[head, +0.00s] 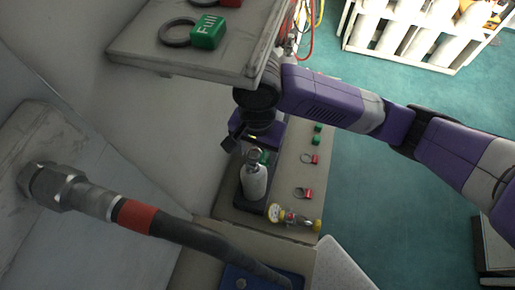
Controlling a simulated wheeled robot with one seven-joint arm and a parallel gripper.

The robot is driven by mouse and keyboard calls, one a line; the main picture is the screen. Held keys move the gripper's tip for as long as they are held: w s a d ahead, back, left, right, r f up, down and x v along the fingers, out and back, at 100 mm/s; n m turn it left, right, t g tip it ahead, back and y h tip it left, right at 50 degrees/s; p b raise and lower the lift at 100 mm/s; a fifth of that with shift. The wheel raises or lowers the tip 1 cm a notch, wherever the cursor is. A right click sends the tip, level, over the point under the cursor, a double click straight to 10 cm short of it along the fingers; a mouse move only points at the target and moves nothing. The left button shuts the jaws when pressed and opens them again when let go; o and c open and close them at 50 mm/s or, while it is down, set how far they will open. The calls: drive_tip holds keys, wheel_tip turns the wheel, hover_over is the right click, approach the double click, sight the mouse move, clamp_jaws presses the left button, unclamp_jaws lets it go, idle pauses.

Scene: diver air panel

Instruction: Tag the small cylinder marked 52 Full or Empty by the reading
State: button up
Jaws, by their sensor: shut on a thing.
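A small white cylinder (255,181) with a grey top stands upright on a dark base on the bench. I cannot read a number on it. My gripper (246,146) is just above and behind the cylinder's top, partly hidden by my arm. It is shut on what looks like a green tag (265,157), which shows right beside the cylinder's neck. I cannot tell whether its ring is around the neck.
A shelf (150,40) at upper left holds a large green tag (207,32) with a ring and a red one (230,2). A dark hose (190,230) with a red band crosses the front. A white rack (410,30) of cylinders stands behind.

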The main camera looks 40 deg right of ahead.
drive_tip(key=shift+f+b, duration=0.45)
drive_tip(key=shift+f, duration=0.65)
idle(1.4)
drive_tip(key=o, duration=1.4)
